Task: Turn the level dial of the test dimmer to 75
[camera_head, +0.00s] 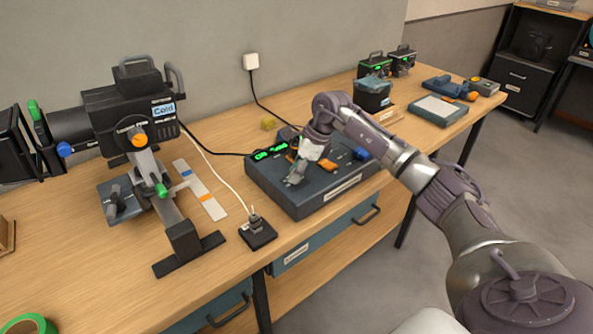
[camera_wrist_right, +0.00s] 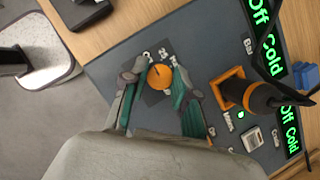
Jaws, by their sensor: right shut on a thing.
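The test dimmer, a dark blue-grey box (camera_head: 272,184), sits on the wooden bench with a green-lit display (camera_head: 270,149). In the wrist view its panel (camera_wrist_right: 120,72) carries a round orange dial (camera_wrist_right: 160,77) with a dark pointer line and a printed scale, partly hidden. My right gripper (camera_head: 295,178) is over the left part of the panel. In the wrist view its green-padded fingers (camera_wrist_right: 157,84) are on both sides of the orange dial, shut on it. The displays (camera_wrist_right: 268,40) read "Off" and "Cold". My left gripper is not in view.
On the same panel are an orange-collared control (camera_wrist_right: 232,90), a pale switch (camera_wrist_right: 252,138) and a blue part (camera_head: 361,153). A stage lamp marked "Cold" (camera_head: 125,108) stands left. A small black socket box (camera_head: 258,233) with a white cable lies near the dimmer's left front.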

